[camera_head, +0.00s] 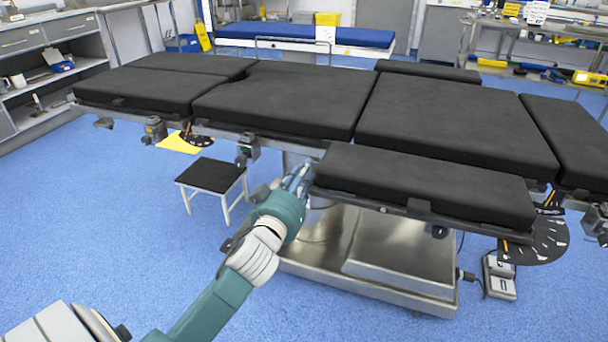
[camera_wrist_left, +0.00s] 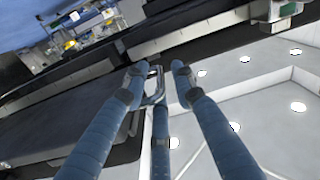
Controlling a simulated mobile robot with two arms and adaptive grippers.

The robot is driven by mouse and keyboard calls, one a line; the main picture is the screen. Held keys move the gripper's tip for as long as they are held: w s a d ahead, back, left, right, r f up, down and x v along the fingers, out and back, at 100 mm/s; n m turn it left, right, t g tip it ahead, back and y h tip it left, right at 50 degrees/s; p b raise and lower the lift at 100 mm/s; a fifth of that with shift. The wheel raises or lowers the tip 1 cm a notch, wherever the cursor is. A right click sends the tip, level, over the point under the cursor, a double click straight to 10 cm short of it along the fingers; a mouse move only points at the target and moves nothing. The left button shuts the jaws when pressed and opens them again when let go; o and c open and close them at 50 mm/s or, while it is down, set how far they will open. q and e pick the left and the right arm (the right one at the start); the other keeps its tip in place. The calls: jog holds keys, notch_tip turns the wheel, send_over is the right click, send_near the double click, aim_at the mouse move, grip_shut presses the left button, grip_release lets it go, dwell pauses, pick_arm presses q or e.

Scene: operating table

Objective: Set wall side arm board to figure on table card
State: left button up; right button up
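The operating table has black pads (camera_head: 450,125). A narrow black arm board (camera_head: 425,180) runs along its near side, and another (camera_head: 428,70) lies along the far side; I cannot tell which is wall side. A dark dial with a pale scale and orange pointer (camera_head: 540,240) is at the near board's right end. My left gripper (camera_head: 303,177) is at the near board's left end. In the left wrist view its fingers (camera_wrist_left: 158,84) are spread, with a metal loop (camera_wrist_left: 153,88) between them; contact is unclear. A yellow card (camera_head: 180,143) shows under the table's left part; no figure is readable.
A second dial (camera_head: 196,139) hangs near the yellow card. A black-topped stool (camera_head: 212,176) stands below, left of the steel base (camera_head: 400,265). A foot pedal (camera_head: 499,277) lies at right. A blue bed (camera_head: 305,35) stands behind. The blue floor in front is clear.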

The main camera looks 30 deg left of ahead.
pick_arm(q)
jog(key=shift+w+a, duration=0.15)
jog(key=shift+w, duration=0.25)
pick_arm(e)
jog(key=shift+w+a+r, duration=0.1)
jog(key=shift+w+r, duration=0.1)
jog(key=shift+r, duration=0.05)
pick_arm(q)
grip_shut()
jog(key=shift+s, duration=0.1)
